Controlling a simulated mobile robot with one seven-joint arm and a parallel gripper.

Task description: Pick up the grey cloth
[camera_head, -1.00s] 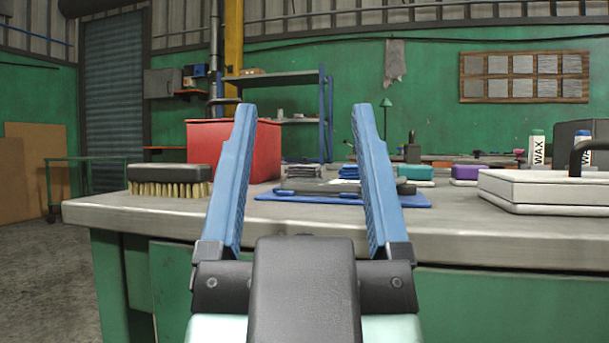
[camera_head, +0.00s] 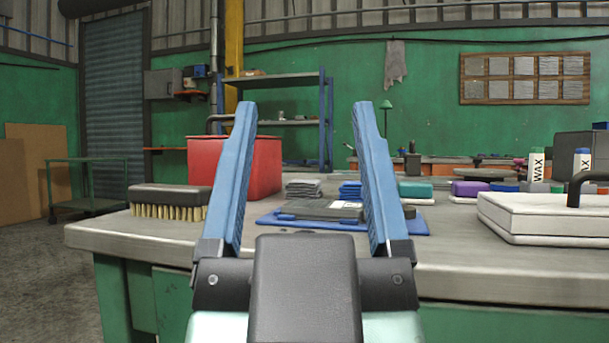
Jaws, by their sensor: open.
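A folded grey cloth (camera_head: 304,188) lies on the workbench (camera_head: 130,232), behind a blue mat (camera_head: 408,228). It shows between the two blue fingers of my gripper (camera_head: 304,108). The fingers are spread wide, with nothing between them. The gripper is on the near side of the bench, and the cloth lies farther back, not touched. A folded blue cloth (camera_head: 350,190) lies just right of the grey one.
A dark flat item (camera_head: 315,210) rests on the mat. A red bin (camera_head: 262,165) and a brush (camera_head: 168,198) stand left. Right are teal (camera_head: 415,190) and purple (camera_head: 470,188) folded cloths, a white block (camera_head: 545,215) and WAX bottles (camera_head: 536,165).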

